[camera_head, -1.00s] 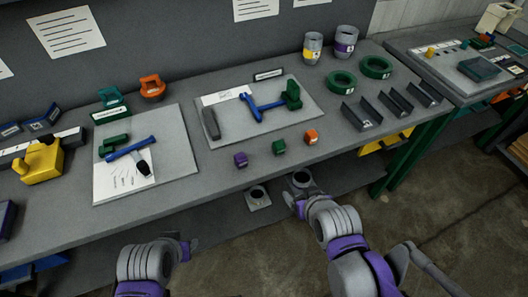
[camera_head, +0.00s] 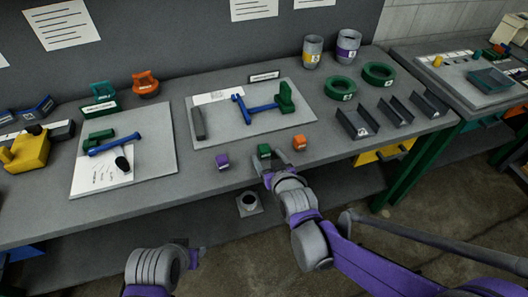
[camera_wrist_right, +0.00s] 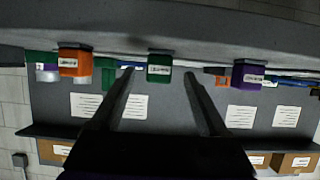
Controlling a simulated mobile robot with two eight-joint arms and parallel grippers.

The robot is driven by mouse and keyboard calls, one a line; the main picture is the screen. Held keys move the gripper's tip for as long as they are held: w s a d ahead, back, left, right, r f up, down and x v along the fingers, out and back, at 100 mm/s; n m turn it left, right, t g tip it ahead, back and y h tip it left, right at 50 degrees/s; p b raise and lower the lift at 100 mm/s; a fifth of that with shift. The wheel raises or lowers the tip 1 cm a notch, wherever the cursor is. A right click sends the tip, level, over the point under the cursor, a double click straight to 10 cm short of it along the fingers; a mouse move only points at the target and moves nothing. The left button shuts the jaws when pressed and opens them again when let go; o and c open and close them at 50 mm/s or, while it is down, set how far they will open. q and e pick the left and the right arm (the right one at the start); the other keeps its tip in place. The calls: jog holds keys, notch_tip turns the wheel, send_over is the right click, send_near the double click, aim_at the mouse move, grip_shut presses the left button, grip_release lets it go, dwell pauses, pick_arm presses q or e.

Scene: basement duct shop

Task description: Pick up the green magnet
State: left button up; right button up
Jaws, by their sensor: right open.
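The green magnet (camera_head: 264,150) is a small labelled cube at the front edge of the workbench, between a purple cube (camera_head: 222,160) and an orange cube (camera_head: 299,142). In the right wrist view the green magnet (camera_wrist_right: 159,67) appears between and beyond the two fingers. My right gripper (camera_head: 273,161) is open and empty, just in front of the green magnet, fingers pointing toward it; contact is not visible. My left gripper (camera_head: 192,256) is low in front of the bench, and its jaws are not clear.
The grey workbench (camera_head: 190,210) holds a board (camera_head: 210,135) with a blue and green tool behind the cubes. Green rings (camera_head: 340,88) and grey channel pieces (camera_head: 357,121) lie to the right. A grey fitting (camera_head: 249,203) sits below the bench edge.

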aim_at(266, 154)
jog(key=x, duration=0.4)
jog(key=shift+w, duration=0.3)
grip_shut()
